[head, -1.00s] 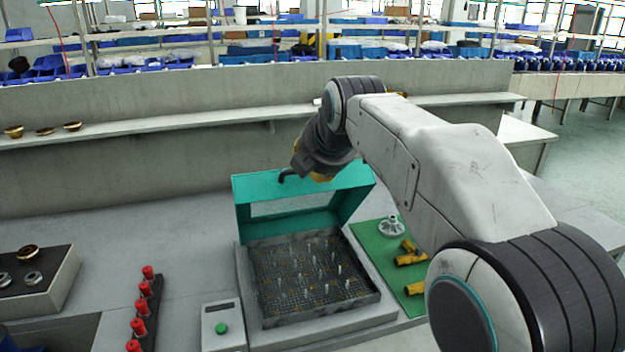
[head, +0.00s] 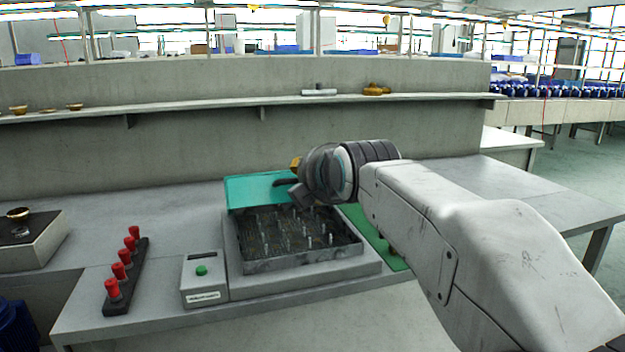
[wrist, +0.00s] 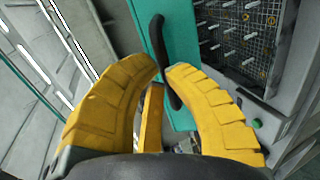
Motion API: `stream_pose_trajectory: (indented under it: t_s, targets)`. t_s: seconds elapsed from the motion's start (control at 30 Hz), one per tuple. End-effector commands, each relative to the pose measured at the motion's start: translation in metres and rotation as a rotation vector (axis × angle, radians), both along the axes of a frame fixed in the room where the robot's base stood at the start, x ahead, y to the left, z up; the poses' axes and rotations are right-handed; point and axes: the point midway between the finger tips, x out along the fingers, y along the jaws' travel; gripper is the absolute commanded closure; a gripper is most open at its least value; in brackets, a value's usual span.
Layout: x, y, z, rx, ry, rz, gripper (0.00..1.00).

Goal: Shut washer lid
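The teal washer lid (head: 255,191) stands open at the back edge of the washer (head: 300,275). Its exact tilt is hard to tell. In the wrist view the lid (wrist: 182,45) fills the top middle, with its dark handle (wrist: 157,38) along one edge. My gripper (wrist: 164,70) has its yellow fingers close together on both sides of the handle, shut on it. In the head view my wrist covers the lid's right part and most of the fingers. The washer basin below is uncovered and shows rows of upright pins.
A control box with a green button (head: 201,270) and a rack of red-topped parts (head: 122,263) stand left of the washer. A green mat (head: 362,222) lies to its right, partly behind my arm. A long shelf (head: 200,111) runs behind.

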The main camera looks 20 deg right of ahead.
Motion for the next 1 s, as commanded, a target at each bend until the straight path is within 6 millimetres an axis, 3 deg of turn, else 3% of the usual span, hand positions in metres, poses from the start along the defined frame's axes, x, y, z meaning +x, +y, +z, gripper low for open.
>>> stream_pose_trajectory:
  t_s: [0.4,0.77,1.0]
  targets:
    - [0.000,0.000,0.005,0.000,-0.006,0.000,0.56]
    - [-0.006,0.000,0.009,0.000,-0.009,0.000,0.56]
    - [-0.038,0.000,0.021,0.000,-0.012,0.000,0.56]
